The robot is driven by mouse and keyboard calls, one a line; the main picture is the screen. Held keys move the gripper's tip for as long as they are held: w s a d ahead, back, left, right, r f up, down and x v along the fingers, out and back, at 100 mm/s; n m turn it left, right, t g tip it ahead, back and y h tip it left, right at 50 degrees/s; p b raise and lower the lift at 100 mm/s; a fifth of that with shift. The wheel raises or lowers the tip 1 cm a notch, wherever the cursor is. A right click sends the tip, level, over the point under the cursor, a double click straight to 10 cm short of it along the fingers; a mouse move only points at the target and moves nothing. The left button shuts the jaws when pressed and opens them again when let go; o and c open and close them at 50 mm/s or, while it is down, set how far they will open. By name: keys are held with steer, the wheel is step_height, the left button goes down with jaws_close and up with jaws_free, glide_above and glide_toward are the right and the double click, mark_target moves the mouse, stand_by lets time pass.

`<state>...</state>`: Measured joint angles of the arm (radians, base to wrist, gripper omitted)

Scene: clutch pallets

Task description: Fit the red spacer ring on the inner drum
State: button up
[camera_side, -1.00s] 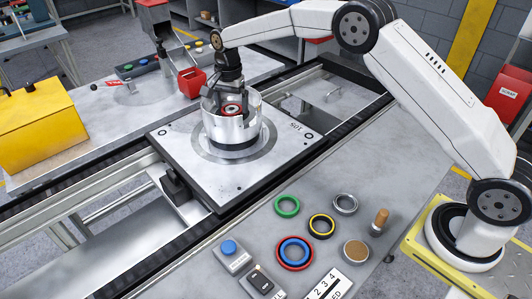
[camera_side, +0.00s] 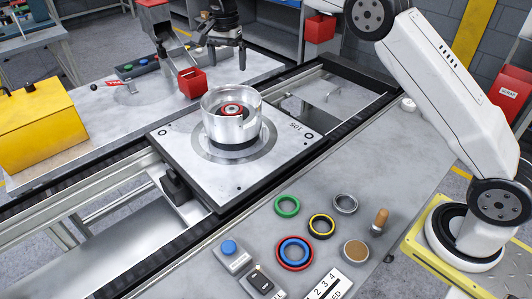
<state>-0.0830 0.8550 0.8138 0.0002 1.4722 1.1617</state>
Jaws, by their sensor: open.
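A silver cylindrical drum housing (camera_side: 243,133) stands upright on the square pallet (camera_side: 188,188). Inside it, a smaller round part with a red ring-shaped band (camera_side: 231,107) and a light centre shows; the housing wall hides its lower portion. On the front table lies a larger red ring (camera_side: 280,263) with a blue ring (camera_side: 295,243) inside its outline. My gripper (camera_side: 224,55) is above and behind the drum, open with nothing between its fingers, apart from the drum.
A green ring (camera_side: 287,214), a black-and-yellow ring (camera_side: 321,236), a grey ring (camera_side: 345,212), a brown disc (camera_side: 356,254) and a wooden-handled tool (camera_side: 380,219) lie on the front table. A red bin (camera_side: 192,86) stands behind the pallet.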

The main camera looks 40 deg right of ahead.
steer(key=shift+r, duration=0.35)
steer(key=shift+s+f, duration=0.1)
stand_by(0.4)
steer(key=s+d+f+n+t, duration=0.1)
steer(key=s+f+n, duration=0.3)
steer(key=s, duration=0.6)
steer(key=s+d+f+n, duration=0.2)
steer(key=s+f+n, duration=0.2)
steer(key=s, duration=0.7)
steer(key=s+d+f+n+t, duration=0.1)
steer(key=s+f+n, duration=0.3)
steer(key=s, duration=0.6)
steer(key=shift+s+d+f+t, duration=0.35)
steer(key=shift+d+f, duration=0.15)
steer(key=shift+f, duration=0.3)
